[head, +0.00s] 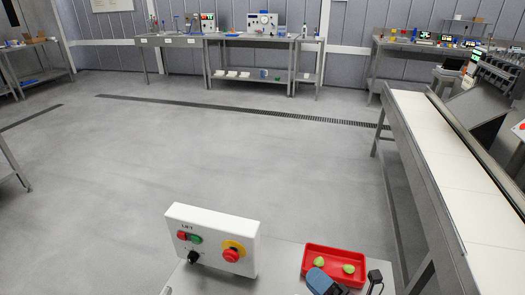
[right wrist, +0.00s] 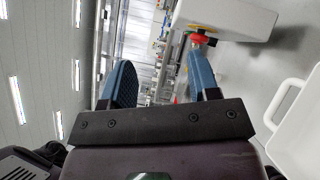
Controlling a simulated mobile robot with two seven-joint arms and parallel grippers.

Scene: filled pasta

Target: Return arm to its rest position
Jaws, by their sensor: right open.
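My right gripper (right wrist: 160,66) is open, with its two blue fingers apart and nothing between them in the right wrist view. In the head view, part of my right gripper (head: 322,282) shows as a blue finger at the bottom edge, in front of the red tray. The rest of it is cut off. My left arm and gripper are not in view.
The red tray (head: 308,266) holds two green pasta pieces (head: 348,269). Left of it stands a white control box (head: 212,236) with buttons. A pale conveyor (head: 455,190) runs along the right. The floor (head: 200,150) ahead is clear up to the back benches.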

